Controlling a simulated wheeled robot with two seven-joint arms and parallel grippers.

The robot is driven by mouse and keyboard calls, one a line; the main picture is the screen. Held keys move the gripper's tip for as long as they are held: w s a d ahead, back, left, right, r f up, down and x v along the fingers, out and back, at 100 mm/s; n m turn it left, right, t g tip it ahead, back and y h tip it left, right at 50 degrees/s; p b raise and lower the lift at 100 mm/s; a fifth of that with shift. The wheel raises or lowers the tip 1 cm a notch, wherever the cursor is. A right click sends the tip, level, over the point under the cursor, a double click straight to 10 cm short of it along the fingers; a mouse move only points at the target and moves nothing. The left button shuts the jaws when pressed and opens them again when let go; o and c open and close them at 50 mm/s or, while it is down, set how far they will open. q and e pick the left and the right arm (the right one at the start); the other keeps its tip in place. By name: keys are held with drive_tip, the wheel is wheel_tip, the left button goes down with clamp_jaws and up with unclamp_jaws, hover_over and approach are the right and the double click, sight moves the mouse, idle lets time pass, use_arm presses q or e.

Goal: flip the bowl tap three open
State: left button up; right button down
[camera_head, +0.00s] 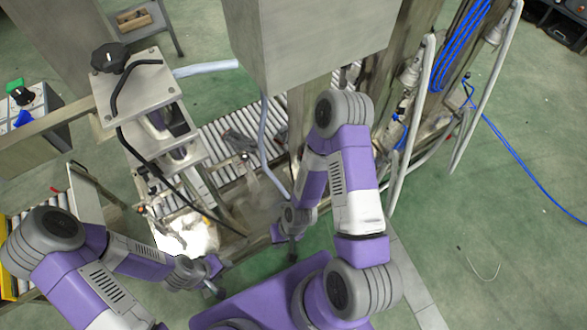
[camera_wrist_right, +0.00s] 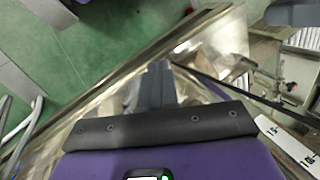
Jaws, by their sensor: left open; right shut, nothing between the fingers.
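I cannot make out bowl tap three for certain in either view. Small metal fittings (camera_head: 150,180) stand left of centre in the head view, too small to tell apart. My left gripper (camera_head: 216,284) is open at the lower left, just in front of the metal basin, with nothing seen in it. My right gripper (camera_head: 292,250) points down right of the basin and is shut and empty. In the right wrist view its closed grey fingers (camera_wrist_right: 157,85) are above a shiny metal surface (camera_wrist_right: 225,40). A white label plate (camera_wrist_right: 285,140) lies to their right.
A roller conveyor (camera_head: 225,140) runs behind the basin. A large grey box (camera_head: 310,40) hangs above it. A panel with a black knob (camera_head: 109,58) stands at the upper left. Hoses (camera_head: 440,80) hang at the right. Green floor (camera_head: 500,240) at the right is mostly clear.

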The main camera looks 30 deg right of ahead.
drive_tip(key=w+d+f+n+g+h+p, duration=0.1)
drive_tip(key=w+d+f+n+g+h, duration=0.15)
drive_tip(key=w+f+n, duration=0.35)
drive_tip(key=w+d+f+n+g+h+p, duration=0.1)
drive_tip(key=w+d+f+n+h, duration=0.2)
drive_tip(key=n, duration=0.5)
use_arm(q)
drive_tip(key=r, duration=0.1)
drive_tip(key=r+p, duration=0.1)
drive_tip(key=r, duration=0.1)
drive_tip(key=shift+s+r, duration=0.1)
drive_tip(key=shift+s, duration=0.3)
use_arm(e)
drive_tip(key=w+d+r+n+t+h, duration=0.1)
drive_tip(key=w+r+n+t+h, duration=0.1)
drive_tip(key=w, duration=0.4)
drive_tip(key=w+d+r+n+t+h, duration=0.2)
drive_tip(key=w+n+h, duration=0.3)
drive_tip(key=h, duration=0.1)
drive_tip(key=shift+w+n, duration=0.3)
drive_tip(key=shift+w, duration=0.05)
drive_tip(key=shift+d, duration=0.15)
